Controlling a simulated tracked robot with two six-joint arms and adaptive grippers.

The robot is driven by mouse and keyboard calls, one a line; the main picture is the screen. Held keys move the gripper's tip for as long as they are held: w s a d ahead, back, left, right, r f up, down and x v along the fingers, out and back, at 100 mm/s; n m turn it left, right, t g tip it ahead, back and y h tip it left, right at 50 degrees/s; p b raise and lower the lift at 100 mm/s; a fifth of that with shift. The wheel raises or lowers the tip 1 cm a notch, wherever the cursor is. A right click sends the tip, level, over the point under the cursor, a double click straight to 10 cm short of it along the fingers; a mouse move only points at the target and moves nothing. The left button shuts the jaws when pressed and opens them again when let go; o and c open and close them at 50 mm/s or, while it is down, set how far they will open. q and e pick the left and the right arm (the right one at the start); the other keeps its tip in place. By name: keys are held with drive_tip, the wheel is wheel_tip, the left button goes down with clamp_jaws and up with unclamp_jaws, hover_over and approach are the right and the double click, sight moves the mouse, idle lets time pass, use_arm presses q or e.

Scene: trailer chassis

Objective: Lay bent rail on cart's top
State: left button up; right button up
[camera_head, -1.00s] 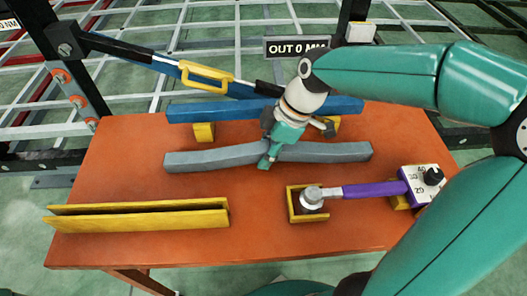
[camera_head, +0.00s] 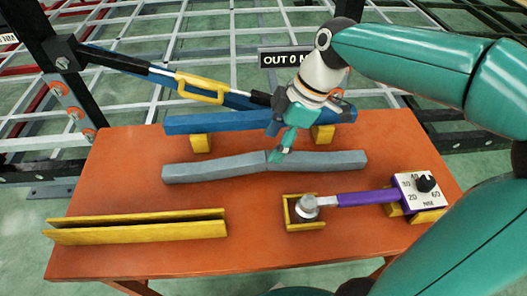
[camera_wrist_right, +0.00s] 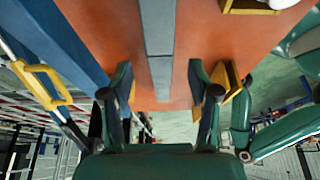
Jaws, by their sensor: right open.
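The bent rail (camera_head: 220,168) is a grey bar with a slight kink at its middle. It lies across the middle of the cart's orange top (camera_head: 125,170), in front of a straight blue bar. My right gripper (camera_head: 308,133) is open and empty above the rail's middle, with one finger in front of the rail's far edge in the picture. In the right wrist view, the rail (camera_wrist_right: 160,75) runs between the two spread fingers, with a gap on each side. My left gripper is not in view.
A blue bar (camera_head: 225,122) rests on yellow blocks (camera_head: 201,143) behind the rail. A yellow channel (camera_head: 140,228) lies front left. A purple-handled wrench (camera_head: 365,198) sits in yellow holders front right. A black-and-blue strut with a yellow handle (camera_head: 200,88) slants behind.

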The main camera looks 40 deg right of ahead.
drive_tip(key=v, duration=0.4)
drive_tip(key=shift+d+r+p, duration=0.1)
drive_tip(key=shift+r+p, duration=0.15)
drive_tip(key=shift+p, duration=0.05)
drive_tip(key=shift+s, duration=0.1)
